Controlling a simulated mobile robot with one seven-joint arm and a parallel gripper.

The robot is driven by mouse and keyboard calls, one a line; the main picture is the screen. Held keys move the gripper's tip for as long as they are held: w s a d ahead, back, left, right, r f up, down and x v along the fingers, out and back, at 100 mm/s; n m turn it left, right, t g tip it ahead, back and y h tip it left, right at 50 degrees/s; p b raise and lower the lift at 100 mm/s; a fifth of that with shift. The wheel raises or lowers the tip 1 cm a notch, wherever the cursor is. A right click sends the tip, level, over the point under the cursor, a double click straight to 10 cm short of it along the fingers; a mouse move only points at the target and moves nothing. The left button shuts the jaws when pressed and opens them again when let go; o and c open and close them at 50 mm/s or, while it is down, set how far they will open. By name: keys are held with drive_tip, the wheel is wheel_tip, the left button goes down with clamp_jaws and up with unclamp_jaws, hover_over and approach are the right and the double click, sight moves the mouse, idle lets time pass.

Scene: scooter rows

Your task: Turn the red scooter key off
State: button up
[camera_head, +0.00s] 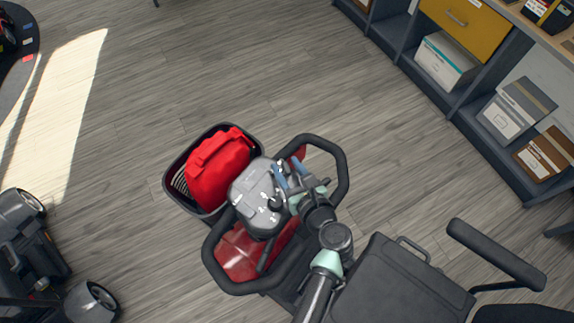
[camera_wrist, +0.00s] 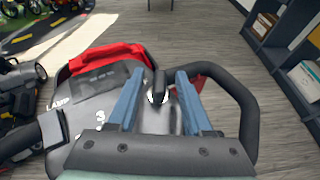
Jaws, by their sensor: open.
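The red scooter (camera_head: 240,255) stands at the centre of the head view, with a black looped handlebar and a grey console (camera_head: 252,187). In the wrist view a dark upright key (camera_wrist: 158,84) stands on the console (camera_wrist: 85,100), with a pale ring at its base. My gripper (camera_head: 288,173) is over the console in the head view. In the wrist view my gripper (camera_wrist: 159,77) is open, with one blue finger on each side of the key and visible gaps between. I cannot make out the key in the head view.
A black basket (camera_head: 176,193) holding a red bag (camera_head: 218,167) is at the scooter's front. A dark seat (camera_head: 405,280) with armrests is at lower right. Shelving (camera_head: 485,135) with boxes runs along the right. Another wheeled vehicle (camera_head: 40,255) is at lower left. Open floor lies beyond the basket.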

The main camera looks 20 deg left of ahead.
drive_tip(key=shift+w+a, duration=0.1)
drive_tip(key=shift+c, duration=0.2)
clamp_jaws()
drive_tip(key=shift+f+n+g+y+b, duration=0.1)
drive_tip(key=shift+n+g+y+b, duration=0.2)
drive_tip(key=shift+n, duration=0.1)
drive_tip(key=shift+w+n+g+y+b, duration=0.1)
drive_tip(key=shift+n+g+y+b, duration=0.3)
drive_tip(key=shift+n, duration=0.3)
drive_tip(key=n+g+y+b, duration=0.1)
drive_tip(key=n+g, duration=0.1)
drive_tip(key=n+g+y+b, duration=0.1)
drive_tip(key=n+g+b, duration=0.1)
drive_tip(key=shift+f+n+y, duration=0.1)
drive_tip(key=shift+n+y, duration=0.2)
drive_tip(key=shift+n, duration=0.1)
drive_tip(key=n+g+b, duration=0.3)
drive_tip(key=shift+n+g+y, duration=0.3)
drive_tip(key=shift+g, duration=0.1)
drive_tip(key=shift+n+g+b, duration=1.2)
drive_tip(key=shift+b, duration=0.1)
